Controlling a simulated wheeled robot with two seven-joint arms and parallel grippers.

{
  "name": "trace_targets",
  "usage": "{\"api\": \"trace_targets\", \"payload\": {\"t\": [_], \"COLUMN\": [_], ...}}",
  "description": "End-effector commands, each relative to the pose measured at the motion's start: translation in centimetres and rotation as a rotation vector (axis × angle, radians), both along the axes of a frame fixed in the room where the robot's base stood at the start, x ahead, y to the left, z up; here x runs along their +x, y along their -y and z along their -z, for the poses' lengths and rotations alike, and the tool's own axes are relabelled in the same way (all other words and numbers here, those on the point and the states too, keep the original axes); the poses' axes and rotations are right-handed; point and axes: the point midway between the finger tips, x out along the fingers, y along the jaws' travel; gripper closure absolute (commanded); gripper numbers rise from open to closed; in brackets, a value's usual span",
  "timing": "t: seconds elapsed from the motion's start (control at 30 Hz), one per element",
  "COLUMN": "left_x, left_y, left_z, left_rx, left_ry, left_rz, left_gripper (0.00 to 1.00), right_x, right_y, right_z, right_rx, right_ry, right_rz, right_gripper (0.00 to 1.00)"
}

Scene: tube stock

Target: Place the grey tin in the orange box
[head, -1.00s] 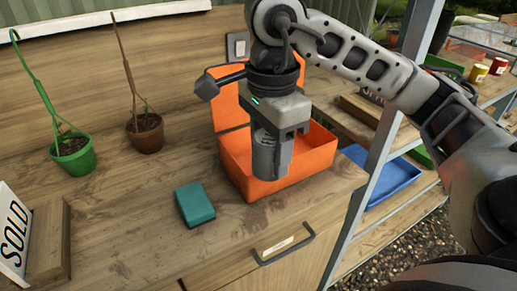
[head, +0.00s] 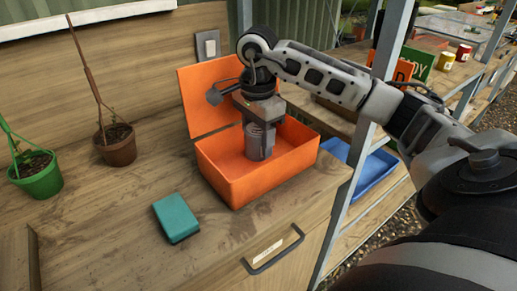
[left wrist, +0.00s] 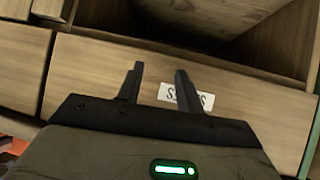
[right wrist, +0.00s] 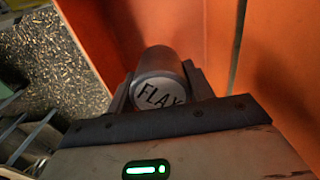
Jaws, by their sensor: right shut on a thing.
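My right gripper (head: 262,138) points down and is shut on the tin from both sides. In the right wrist view the tin (right wrist: 158,68) sits between the fingers, its end lettered "FLAX" or similar, with orange walls beside it. I cannot tell whether its bottom touches the box floor. My left gripper (left wrist: 160,75) shows only in the left wrist view; its fingers are apart and empty, facing a wooden drawer front.
The box lid (head: 212,92) stands raised at the back. A teal block (head: 176,217) lies on the wooden counter in front. A brown pot (head: 117,146) and a green pot (head: 38,176) stand at left. A blue tray (head: 372,172) lies on shelving at right.

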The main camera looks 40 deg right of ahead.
Motion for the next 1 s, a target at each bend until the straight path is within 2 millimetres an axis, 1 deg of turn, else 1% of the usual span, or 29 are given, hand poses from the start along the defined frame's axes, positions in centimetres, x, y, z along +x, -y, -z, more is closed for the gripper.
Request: {"api": "trace_targets", "payload": {"t": [0.13,0.2,0.33,0.73,0.77,0.8,0.83,1.0], "left_x": [0.1,0.1,0.1,0.0,0.0,0.0,0.0,0.2], "left_y": [0.0,-0.1,-0.1,-0.2,-0.2,-0.2,-0.2,-0.1], "left_z": [-0.1,-0.4,-0.4,0.4,0.4,0.3,0.3,-0.1], "left_rx": [0.004,0.007,0.012,0.013,0.012,0.011,0.011,0.009], "left_ry": [0.001,0.0,-0.001,-0.009,-0.008,-0.008,-0.008,-0.001], "left_rz": [0.002,0.003,0.003,0.003,0.003,0.002,0.002,0.002], "left_gripper": [0.64,0.64,0.64,0.64,0.64,0.64,0.64,0.64], "right_x": [0.5,0.4,0.5,0.5,0.5,0.5,0.5,0.5], "right_y": [0.9,0.8,0.7,0.7,0.7,0.7,0.7,0.7], "right_z": [1.3,2.4,3.8,4.6,4.6,4.5,4.5,4.4], "right_rx": [-0.001,0.001,0.0,0.0,0.0,0.0,0.0,0.0], "right_ry": [-0.003,-0.006,-0.001,0.001,0.0,0.0,0.0,0.0], "right_rz": [0.002,0.0,0.0,0.0,0.0,0.0,0.0,0.0], "right_gripper": [0.75,0.75,0.75,0.75,0.45,0.34,0.26,0.26]}}
